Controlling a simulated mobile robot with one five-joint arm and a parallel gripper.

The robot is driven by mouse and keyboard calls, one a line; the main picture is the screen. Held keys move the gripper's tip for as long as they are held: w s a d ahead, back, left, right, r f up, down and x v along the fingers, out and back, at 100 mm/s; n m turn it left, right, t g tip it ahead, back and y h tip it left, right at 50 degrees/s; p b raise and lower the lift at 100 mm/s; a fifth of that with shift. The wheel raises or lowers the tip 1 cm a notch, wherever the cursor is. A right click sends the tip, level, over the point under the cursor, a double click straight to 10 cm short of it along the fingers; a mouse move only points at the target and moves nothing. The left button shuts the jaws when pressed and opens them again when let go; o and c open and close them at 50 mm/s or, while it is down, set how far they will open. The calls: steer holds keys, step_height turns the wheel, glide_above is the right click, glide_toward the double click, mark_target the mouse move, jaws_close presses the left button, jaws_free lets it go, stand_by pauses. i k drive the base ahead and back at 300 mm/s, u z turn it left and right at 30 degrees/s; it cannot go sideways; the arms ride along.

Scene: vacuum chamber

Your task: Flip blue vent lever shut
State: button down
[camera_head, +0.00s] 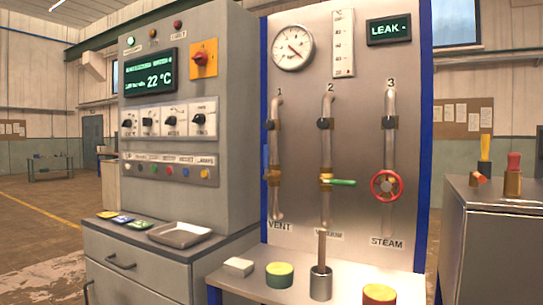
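The vent pipe (277,205) is the leftmost of three on the grey panel, under the number 1 and above the label "VENT". A brass valve (272,175) sits on it at mid-height. A narrow blue piece, seemingly the vent lever (265,158), stands upright along the pipe's left side just above the valve. It is small and close to the panel's blue edge, so its exact angle is hard to tell. My gripper is not in view.
Pipe 2 has a green lever (342,182) pointing right; pipe 3 has a red handwheel (386,185). A display (389,31) reads "LEAK". The shelf (240,285) below holds several small items. A control cabinet (222,100) stands at left, a grey cabinet (498,245) at right.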

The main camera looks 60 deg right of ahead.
mark_target(266, 157)
steer(key=u, duration=0.15)
steer(key=i, duration=0.95)
steer(key=z, duration=0.1)
